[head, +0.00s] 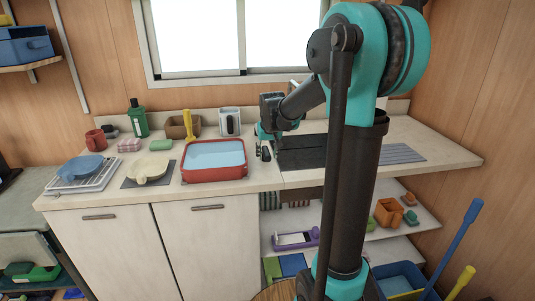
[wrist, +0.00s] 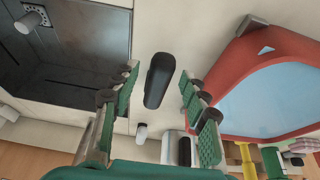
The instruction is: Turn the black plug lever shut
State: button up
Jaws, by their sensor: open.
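The black plug lever (wrist: 158,82) shows in the wrist view as a dark, rounded, elongated piece on the pale counter between the dark sink (wrist: 62,65) and the red tub (wrist: 232,62). It runs nearly up and down the picture, tilted slightly. My gripper (wrist: 158,76) is open, with one green-padded finger on each side of the lever. Gaps show between the lever and both pads, so they look apart from it. In the head view my gripper (head: 263,147) is over the counter right of the red tub, and my arm hides part of the sink.
The red tub (head: 214,176) with a pale blue inside stands close left of my gripper in the head view. A white container with a black front (head: 230,121) stands behind it, beside a yellow-handled tool (head: 188,124). A grey drainer (head: 403,153) lies to the right.

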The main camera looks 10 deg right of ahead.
jog(key=shift+c, duration=0.3)
grip_shut()
jog(key=shift+d, duration=0.1)
jog(key=n, duration=0.1)
jog(key=d+n+y, duration=0.1)
jog(key=n, duration=0.1)
jog(key=d+n, duration=0.1)
jog(key=shift+w+d+y, duration=0.2)
jog(key=shift+w+y, duration=0.1)
jog(key=shift+y, duration=0.1)
jog(key=d+n, duration=0.1)
jog(key=n, duration=0.1)
jog(key=w+d+n+g+y, duration=0.1)
jog(key=n, duration=0.1)
jog(key=shift+w+n, duration=0.2)
jog(key=shift+n, duration=0.2)
jog(key=shift+w+d+n+g+y, duration=0.3)
jog(key=shift+w+n+g, duration=0.2)
jog(key=shift+n, duration=0.7)
jog(key=shift+w+d+n+g+y, duration=0.3)
jog(key=shift+w+n, duration=0.35)
jog(key=shift+n, duration=0.55)
jog(key=shift+w+d+n+g+y, duration=0.3)
jog(key=shift+w+n+g, duration=0.25)
jog(key=shift+n, duration=0.65)
